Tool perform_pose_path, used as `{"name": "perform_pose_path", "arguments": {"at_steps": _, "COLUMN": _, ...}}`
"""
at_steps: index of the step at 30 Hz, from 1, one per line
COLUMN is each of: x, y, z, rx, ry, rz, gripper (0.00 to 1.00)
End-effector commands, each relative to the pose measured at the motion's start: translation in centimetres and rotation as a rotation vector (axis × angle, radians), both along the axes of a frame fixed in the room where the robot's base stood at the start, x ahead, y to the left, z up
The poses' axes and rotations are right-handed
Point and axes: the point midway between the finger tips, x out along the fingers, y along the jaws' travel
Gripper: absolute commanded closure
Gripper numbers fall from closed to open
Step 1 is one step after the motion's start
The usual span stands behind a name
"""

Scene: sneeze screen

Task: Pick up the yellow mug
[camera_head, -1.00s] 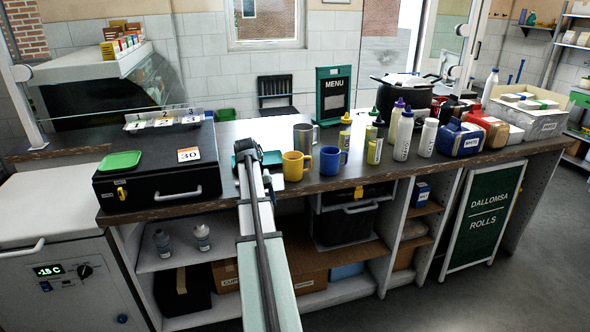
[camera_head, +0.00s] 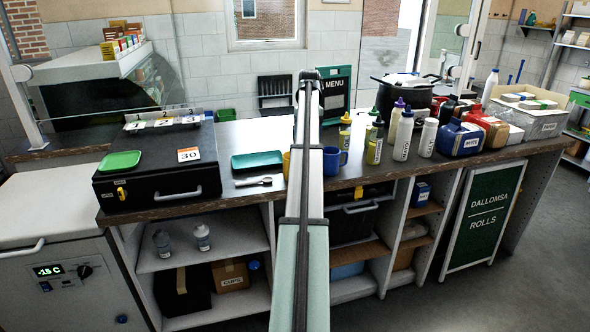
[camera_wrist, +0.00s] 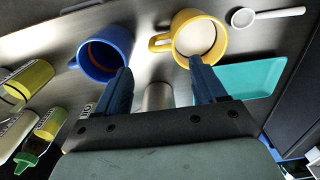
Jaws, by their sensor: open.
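The yellow mug (camera_wrist: 218,45) stands upright in the upper middle of the wrist view, its handle pointing left toward the blue mug (camera_wrist: 85,47). In the head view my arm hides most of the yellow mug (camera_head: 286,166); only a sliver shows to its left. My gripper (camera_wrist: 160,65) is open and empty, seen from above the counter. I cannot tell whether either touches. My arm hides the gripper in the head view.
A metal cup (camera_wrist: 158,97) shows between the fingers. A teal tray (camera_wrist: 262,72) and white spoon (camera_wrist: 270,15) lie right of the yellow mug. Several bottles stand beyond the blue mug, including a yellow one (camera_head: 374,150). A black case (camera_head: 150,180) stands left on the counter.

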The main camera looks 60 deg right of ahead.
Motion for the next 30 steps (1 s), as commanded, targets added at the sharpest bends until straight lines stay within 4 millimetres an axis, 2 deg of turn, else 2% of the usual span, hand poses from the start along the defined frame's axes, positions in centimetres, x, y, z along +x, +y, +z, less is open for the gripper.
{"name": "perform_pose_path", "arguments": {"at_steps": 9, "x": 0.0, "y": 0.1, "z": -5.4, "rx": 0.0, "ry": 0.001, "rz": -0.001, "gripper": 0.3}}
{"name": "perform_pose_path", "arguments": {"at_steps": 19, "x": 0.0, "y": 0.0, "z": -7.4, "rx": -0.001, "ry": 0.0, "rz": -0.001, "gripper": 0.3}}
{"name": "perform_pose_path", "arguments": {"at_steps": 30, "x": -0.1, "y": -0.1, "z": -11.6, "rx": -0.001, "ry": 0.001, "rz": -0.001, "gripper": 0.3}}
